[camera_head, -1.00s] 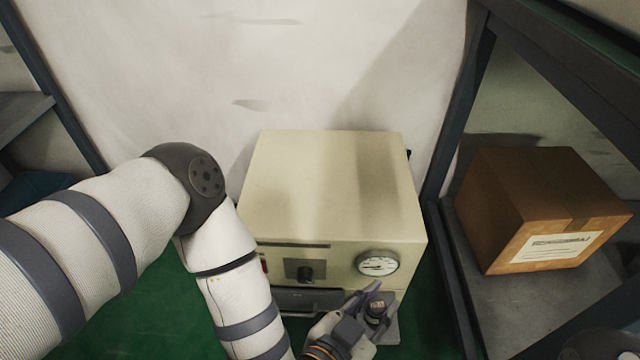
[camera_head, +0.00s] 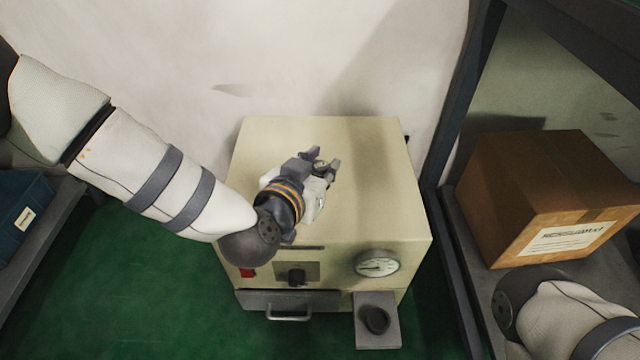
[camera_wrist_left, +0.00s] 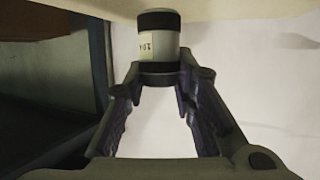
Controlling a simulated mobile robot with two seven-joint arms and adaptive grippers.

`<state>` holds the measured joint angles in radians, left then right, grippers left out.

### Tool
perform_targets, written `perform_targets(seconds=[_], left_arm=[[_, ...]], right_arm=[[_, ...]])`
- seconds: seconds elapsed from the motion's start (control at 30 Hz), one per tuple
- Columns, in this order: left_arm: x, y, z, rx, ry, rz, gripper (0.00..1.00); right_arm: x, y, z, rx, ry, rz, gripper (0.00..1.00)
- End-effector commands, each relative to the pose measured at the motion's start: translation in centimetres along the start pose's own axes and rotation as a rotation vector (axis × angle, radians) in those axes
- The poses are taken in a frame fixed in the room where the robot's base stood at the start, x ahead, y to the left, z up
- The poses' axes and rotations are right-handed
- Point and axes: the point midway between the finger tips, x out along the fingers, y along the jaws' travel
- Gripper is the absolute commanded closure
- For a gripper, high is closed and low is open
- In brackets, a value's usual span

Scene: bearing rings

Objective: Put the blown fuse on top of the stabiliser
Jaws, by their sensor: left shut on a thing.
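The blown fuse (camera_wrist_left: 158,48) is a short cylinder with black end caps and a pale label band, seen in the left wrist view. My left gripper (camera_head: 324,163) is shut on it, with the fingertips at its lower cap in that view. In the head view the gripper is over the middle of the top of the stabiliser (camera_head: 372,190), a cream box with a gauge, and mostly hides the fuse. The fuse's far end is close to the cream surface in the wrist view; I cannot tell whether they touch. My right gripper is out of view.
A grey ledge (camera_head: 362,341) with a dark round cup (camera_head: 375,319) is at the stabiliser's front right. A drawer handle (camera_head: 288,314) is beside it. A cardboard box (camera_head: 540,190) sits on the right shelf; a blue bin (camera_head: 22,210) is at left. The stabiliser top is otherwise clear.

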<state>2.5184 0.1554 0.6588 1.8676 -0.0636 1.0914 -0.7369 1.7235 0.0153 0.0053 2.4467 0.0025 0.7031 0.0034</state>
Motion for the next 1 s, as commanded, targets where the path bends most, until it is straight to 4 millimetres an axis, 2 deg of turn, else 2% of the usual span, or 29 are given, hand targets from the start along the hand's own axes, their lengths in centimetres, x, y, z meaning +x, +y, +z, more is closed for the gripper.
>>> perform_targets(seconds=[0.03,0.2,0.33,0.7,0.73,0.8,1.0], left_arm=[[0.8,-0.2,0.7,-0.002,-0.001,-0.001,1.0],[2.3,-0.6,1.6,-0.001,-0.001,-0.002,1.0],[3.2,-0.5,4.2,-0.001,-0.005,0.0,1.0],[3.2,-0.5,4.3,0.001,0.002,-0.001,1.0],[3.2,-0.5,4.3,0.001,0.002,-0.001,0.69],[3.2,-0.5,4.3,0.001,0.002,-0.001,0.56],[3.2,-0.5,4.3,0.001,0.002,-0.001,0.56]], right_arm=[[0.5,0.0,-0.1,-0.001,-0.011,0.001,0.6],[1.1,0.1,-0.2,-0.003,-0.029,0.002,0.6],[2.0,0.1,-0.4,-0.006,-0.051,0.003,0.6],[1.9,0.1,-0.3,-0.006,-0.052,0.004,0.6],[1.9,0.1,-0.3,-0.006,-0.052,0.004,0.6],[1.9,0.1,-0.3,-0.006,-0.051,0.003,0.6],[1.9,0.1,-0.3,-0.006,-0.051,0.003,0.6]])
